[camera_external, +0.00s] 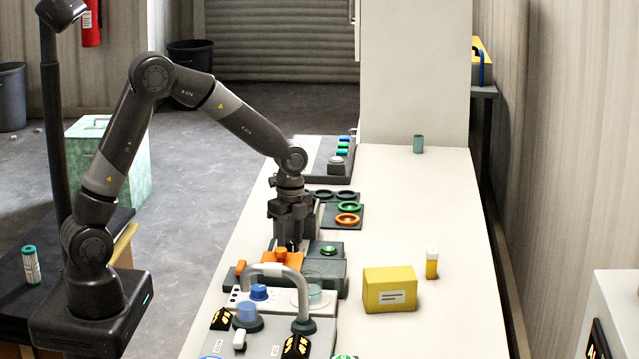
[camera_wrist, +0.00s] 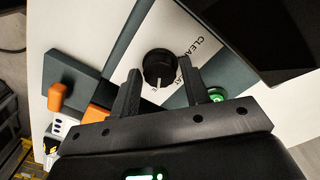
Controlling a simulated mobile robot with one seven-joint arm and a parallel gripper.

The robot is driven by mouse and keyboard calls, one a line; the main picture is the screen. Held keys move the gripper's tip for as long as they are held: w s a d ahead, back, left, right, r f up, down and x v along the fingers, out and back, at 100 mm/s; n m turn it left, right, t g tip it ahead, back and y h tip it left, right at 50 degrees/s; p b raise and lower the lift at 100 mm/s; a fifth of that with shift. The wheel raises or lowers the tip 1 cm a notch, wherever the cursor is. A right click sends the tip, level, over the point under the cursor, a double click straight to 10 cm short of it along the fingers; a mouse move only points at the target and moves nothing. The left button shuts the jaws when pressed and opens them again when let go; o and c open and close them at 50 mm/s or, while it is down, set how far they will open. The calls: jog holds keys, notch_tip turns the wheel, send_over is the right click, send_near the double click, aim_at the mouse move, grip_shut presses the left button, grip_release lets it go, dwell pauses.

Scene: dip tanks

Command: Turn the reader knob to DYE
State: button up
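The reader knob (camera_wrist: 158,66) is round and black with a white pointer line, set on a white panel strip in the wrist view. Its line points down the picture, towards my gripper. Beside it I read "CLEA" and, partly covered by a finger, "AT"; I cannot see the word DYE. My gripper (camera_external: 288,244) points straight down over the dark reader unit in the external view and hides the knob there. In the wrist view its two fingers are apart, one on each side of the knob's near edge. I cannot tell whether they touch it.
A green button (camera_wrist: 216,95) sits right of the knob. An orange lever (camera_wrist: 58,96) and an orange block (camera_external: 283,260) are close by. A console with an arched grey handle (camera_external: 303,310) stands in front. A yellow box (camera_external: 390,289) is to the right; the bench's right side is mostly clear.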

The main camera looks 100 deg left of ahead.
aim_at(290, 241)
jog(key=shift+o, duration=1.2)
jog(key=shift+r, duration=0.1)
notch_tip(290, 241, up, 11)
jog(key=shift+f, duration=0.2)
jog(key=shift+w+a, duration=0.1)
jog(key=f+n, duration=1.1)
jog(key=shift+d, duration=0.2)
